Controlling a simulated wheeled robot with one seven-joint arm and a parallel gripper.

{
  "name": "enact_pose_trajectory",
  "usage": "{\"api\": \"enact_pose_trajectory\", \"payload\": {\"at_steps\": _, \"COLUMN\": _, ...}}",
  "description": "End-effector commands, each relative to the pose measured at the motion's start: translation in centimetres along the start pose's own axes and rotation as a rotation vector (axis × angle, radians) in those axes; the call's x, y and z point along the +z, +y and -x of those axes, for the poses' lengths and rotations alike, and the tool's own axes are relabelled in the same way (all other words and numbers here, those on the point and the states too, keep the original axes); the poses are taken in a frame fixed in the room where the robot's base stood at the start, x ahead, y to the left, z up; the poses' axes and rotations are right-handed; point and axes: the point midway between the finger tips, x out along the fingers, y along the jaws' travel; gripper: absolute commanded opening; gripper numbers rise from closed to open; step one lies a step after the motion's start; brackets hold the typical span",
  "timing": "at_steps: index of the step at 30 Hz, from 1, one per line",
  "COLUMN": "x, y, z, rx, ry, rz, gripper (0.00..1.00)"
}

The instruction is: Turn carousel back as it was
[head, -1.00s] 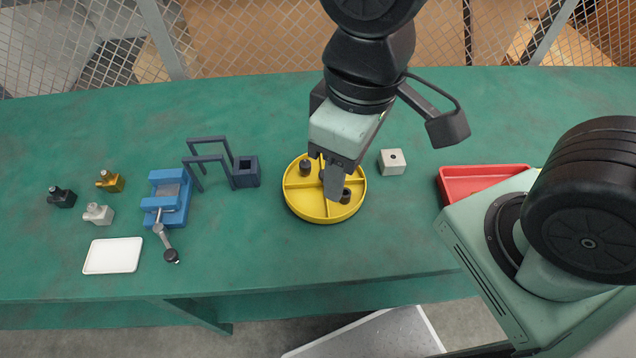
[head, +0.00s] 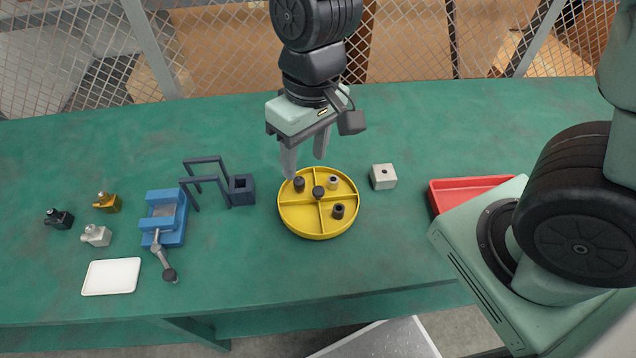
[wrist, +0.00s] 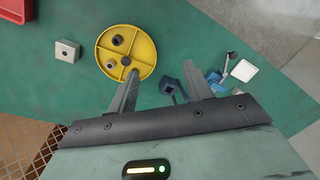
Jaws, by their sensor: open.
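The yellow carousel (head: 318,228) is a round tray with dividers, lying flat on the green bench in the middle of the head view. It has a dark centre knob (head: 318,192). A dark part (head: 299,184) sits in the back left compartment, a grey part (head: 333,183) in the back right and another dark part (head: 338,211) in the front right; the front left looks empty. The carousel also shows in the wrist view (wrist: 141,51).
A pale block with a hole (head: 383,177) stands right of the carousel and a red tray (head: 470,190) farther right. To the left are a dark blue frame and socket (head: 242,190), a blue vise (head: 165,215), several small fittings (head: 97,235) and a white tray (head: 111,277).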

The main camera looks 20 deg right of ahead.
Motion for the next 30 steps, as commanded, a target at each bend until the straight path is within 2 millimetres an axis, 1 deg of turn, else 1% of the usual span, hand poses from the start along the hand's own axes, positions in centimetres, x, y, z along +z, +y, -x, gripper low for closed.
{"api": "enact_pose_trajectory", "payload": {"at_steps": 1, "x": -1.4, "y": 1.4, "z": -0.7, "rx": 0.007, "ry": -0.009, "rz": -0.057, "gripper": 0.5}}
{"api": "enact_pose_trajectory", "payload": {"at_steps": 3, "x": -3.1, "y": 3.5, "z": -2.1, "rx": 0.026, "ry": -0.005, "rz": -0.128, "gripper": 0.5}}
{"api": "enact_pose_trajectory", "payload": {"at_steps": 6, "x": -4.9, "y": 6.5, "z": -4.0, "rx": 0.061, "ry": 0.001, "rz": -0.21, "gripper": 0.5}}
{"api": "enact_pose_trajectory", "payload": {"at_steps": 9, "x": -5.8, "y": 8.9, "z": -5.3, "rx": 0.093, "ry": 0.007, "rz": -0.261, "gripper": 0.5}}
{"api": "enact_pose_trajectory", "payload": {"at_steps": 12, "x": -6.3, "y": 10.2, "z": -6.1, "rx": 0.114, "ry": 0.012, "rz": -0.289, "gripper": 0.5}}
{"api": "enact_pose_trajectory", "payload": {"at_steps": 17, "x": -6.5, "y": 10.9, "z": -7.1, "rx": 0.123, "ry": 0.014, "rz": -0.3, "gripper": 0.5}}
{"api": "enact_pose_trajectory", "payload": {"at_steps": 20, "x": -6.4, "y": 11.0, "z": -8.4, "rx": 0.122, "ry": 0.012, "rz": -0.298, "gripper": 0.5}}
{"api": "enact_pose_trajectory", "payload": {"at_steps": 30, "x": -6.3, "y": 11.7, "z": -14.4, "rx": 0.121, "ry": 0.01, "rz": -0.298, "gripper": 0.5}}
